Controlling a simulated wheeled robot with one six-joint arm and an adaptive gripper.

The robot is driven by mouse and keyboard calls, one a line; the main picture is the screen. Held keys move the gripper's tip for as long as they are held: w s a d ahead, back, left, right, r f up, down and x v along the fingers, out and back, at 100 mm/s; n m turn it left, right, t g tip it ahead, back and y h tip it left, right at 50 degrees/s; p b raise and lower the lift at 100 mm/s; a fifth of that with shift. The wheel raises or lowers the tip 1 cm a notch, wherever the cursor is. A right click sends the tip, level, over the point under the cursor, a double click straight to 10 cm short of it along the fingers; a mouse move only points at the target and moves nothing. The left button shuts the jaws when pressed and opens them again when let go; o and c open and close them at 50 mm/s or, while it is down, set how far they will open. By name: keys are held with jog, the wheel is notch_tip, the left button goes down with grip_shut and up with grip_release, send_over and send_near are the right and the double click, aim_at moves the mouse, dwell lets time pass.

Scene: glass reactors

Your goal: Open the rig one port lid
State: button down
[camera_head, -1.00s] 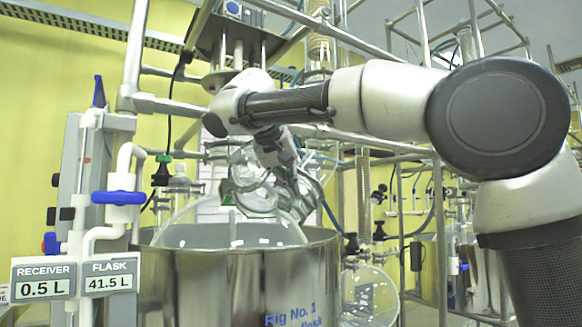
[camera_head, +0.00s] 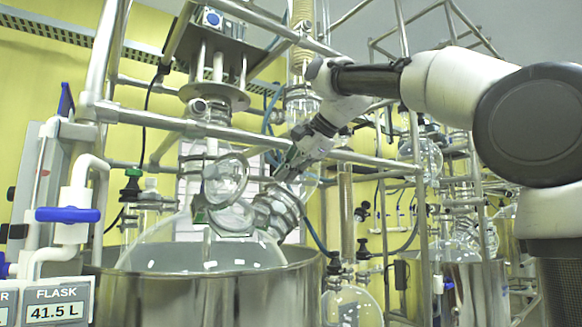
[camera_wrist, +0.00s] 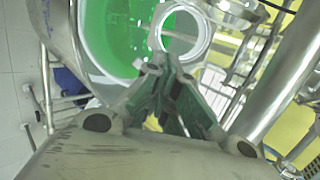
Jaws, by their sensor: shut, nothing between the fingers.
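The rig one flask is a large clear glass vessel (camera_head: 150,250) in a steel bath (camera_head: 190,300). A round clear glass disc (camera_head: 226,180), which looks like the port lid, stands tilted above the flask's top; I cannot tell how far it is open. A clamped glass neck (camera_head: 280,208) is to its right. My gripper (camera_head: 287,172) is shut and empty, right of the disc and above that neck, apart from the disc. In the wrist view the fingers (camera_wrist: 157,65) point at a round glass ring (camera_wrist: 186,35) beside green liquid (camera_wrist: 112,35); whether they touch it is unclear.
A white pipe with a blue-handled valve (camera_head: 68,214) stands at the left. Another glass rig (camera_head: 455,240) is behind at the right.

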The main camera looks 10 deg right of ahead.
jog(key=a, duration=0.1)
jog(key=a+f, duration=0.1)
jog(key=a, duration=0.1)
jog(key=a+f, duration=0.1)
jog(key=a, duration=0.1)
jog(key=shift+w+f, duration=0.1)
jog(key=shift+w, duration=0.1)
jog(key=shift+s+a, duration=0.1)
jog(key=shift+a, duration=0.05)
jog(key=s+a+r+m+t+h, duration=0.2)
jog(key=s+a+h, duration=0.4)
jog(key=a, duration=0.5)
jog(key=shift+s+a+r+m+t, duration=0.3)
jog(key=shift+s+m, duration=0.1)
jog(key=shift+s, duration=1)
